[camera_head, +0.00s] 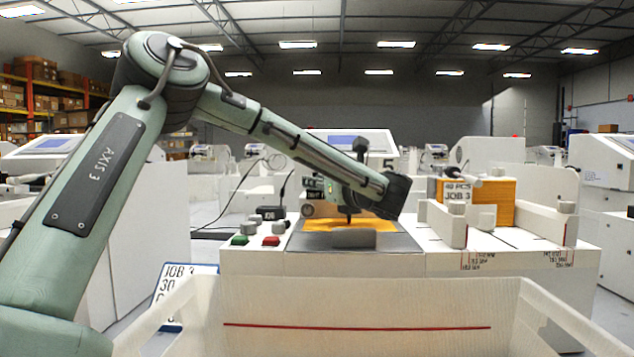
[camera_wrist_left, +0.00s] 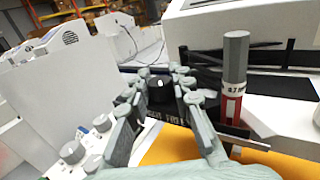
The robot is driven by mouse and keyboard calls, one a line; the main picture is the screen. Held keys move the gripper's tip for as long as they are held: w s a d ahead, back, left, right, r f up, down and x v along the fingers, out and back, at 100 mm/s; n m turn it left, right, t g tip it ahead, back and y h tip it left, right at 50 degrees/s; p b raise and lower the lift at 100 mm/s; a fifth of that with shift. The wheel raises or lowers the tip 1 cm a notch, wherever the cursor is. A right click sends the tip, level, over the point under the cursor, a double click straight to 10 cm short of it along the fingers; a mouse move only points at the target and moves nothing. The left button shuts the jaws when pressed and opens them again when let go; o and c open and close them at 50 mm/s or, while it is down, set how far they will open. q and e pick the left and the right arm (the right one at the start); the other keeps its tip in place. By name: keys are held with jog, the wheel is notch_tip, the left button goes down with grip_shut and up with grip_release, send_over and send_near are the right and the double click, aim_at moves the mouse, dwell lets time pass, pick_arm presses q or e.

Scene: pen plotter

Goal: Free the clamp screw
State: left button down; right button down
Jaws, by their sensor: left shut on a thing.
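The clamp screw shows as a dark round knob (camera_wrist_left: 160,92) between my left gripper's fingers (camera_wrist_left: 160,80) in the left wrist view. My left gripper is shut on it. White lettering on a dark plate below it seems to include FREE. A pen (camera_wrist_left: 234,75) with a grey top and red, white-labelled body stands upright just right of the fingers. In the head view my left arm reaches from the left to the plotter carriage (camera_head: 320,208); the fingertips and the knob cannot be made out there. My right gripper is not in view.
An orange sheet (camera_head: 340,225) lies on the grey plotter bed (camera_head: 350,241) under the carriage. Green (camera_head: 240,240) and red (camera_head: 271,241) buttons sit at its left. An orange stack (camera_head: 497,202) labelled 40 PCS JOB 3 stands right. A white bin (camera_head: 350,305) fills the front.

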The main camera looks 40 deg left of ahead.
pick_arm(q)
jog(key=shift+n+g+y, duration=0.3)
jog(key=shift+n+g, duration=0.4)
jog(key=shift+g, duration=0.3)
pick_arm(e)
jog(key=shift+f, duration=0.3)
pick_arm(q)
jog(key=shift+r, duration=0.1)
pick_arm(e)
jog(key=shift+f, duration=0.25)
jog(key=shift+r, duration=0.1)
pick_arm(q)
jog(key=c, duration=1.3)
grip_release()
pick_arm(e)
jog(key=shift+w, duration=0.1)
